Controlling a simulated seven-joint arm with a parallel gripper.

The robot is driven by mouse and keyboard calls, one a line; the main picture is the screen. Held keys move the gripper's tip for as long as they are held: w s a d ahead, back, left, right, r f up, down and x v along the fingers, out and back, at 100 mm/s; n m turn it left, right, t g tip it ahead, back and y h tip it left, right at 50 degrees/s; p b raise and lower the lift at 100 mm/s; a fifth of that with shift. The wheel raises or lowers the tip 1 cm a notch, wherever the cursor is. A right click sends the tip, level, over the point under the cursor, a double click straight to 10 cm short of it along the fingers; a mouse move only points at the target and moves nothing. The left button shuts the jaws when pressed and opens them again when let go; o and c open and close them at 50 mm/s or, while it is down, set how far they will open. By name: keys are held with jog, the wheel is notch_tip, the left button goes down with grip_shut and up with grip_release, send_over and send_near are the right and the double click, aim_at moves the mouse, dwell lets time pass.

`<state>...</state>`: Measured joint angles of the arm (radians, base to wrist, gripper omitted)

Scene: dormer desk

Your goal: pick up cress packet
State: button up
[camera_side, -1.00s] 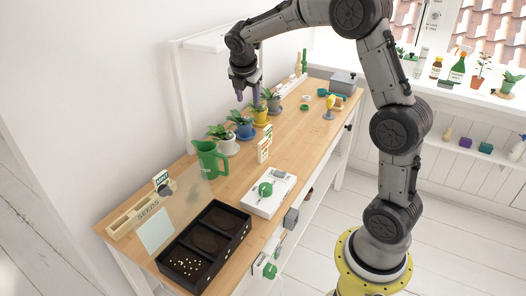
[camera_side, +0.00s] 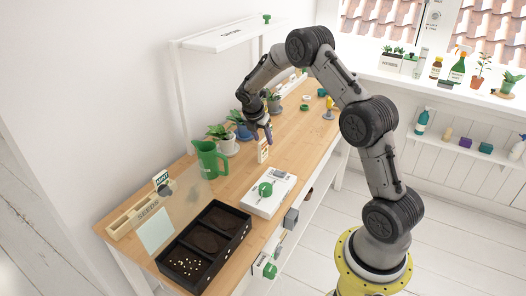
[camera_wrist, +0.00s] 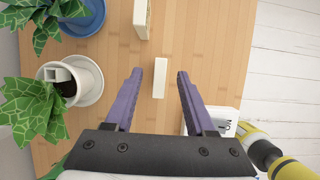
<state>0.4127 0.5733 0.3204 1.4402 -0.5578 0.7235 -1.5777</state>
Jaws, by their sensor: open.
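Two upright seed packets stand on the wooden desk; their labels are too small to read, so I cannot tell which is cress. In the wrist view, one thin pale packet (camera_wrist: 160,78) shows its top edge between my fingers, apart from both. The other packet (camera_wrist: 142,18) stands farther up the picture. In the side view, a white packet (camera_side: 263,151) shows just below my gripper (camera_side: 262,136), partly hidden by it. My gripper (camera_wrist: 160,74) is open and empty above the nearer packet. Another packet (camera_side: 160,179), green and white, stands at the seed box.
A white potted plant (camera_wrist: 72,82) and a blue pot (camera_wrist: 85,18) stand left of the packets in the wrist view. A green jug (camera_side: 209,158), a white scale (camera_side: 268,194) and a black seed tray (camera_side: 238,238) stand nearer. Bare desk lies right of the packets.

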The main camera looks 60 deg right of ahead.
aim_at(265, 146)
jog(key=shift+x, duration=2.7)
jog(key=shift+a, duration=0.2)
grip_shut()
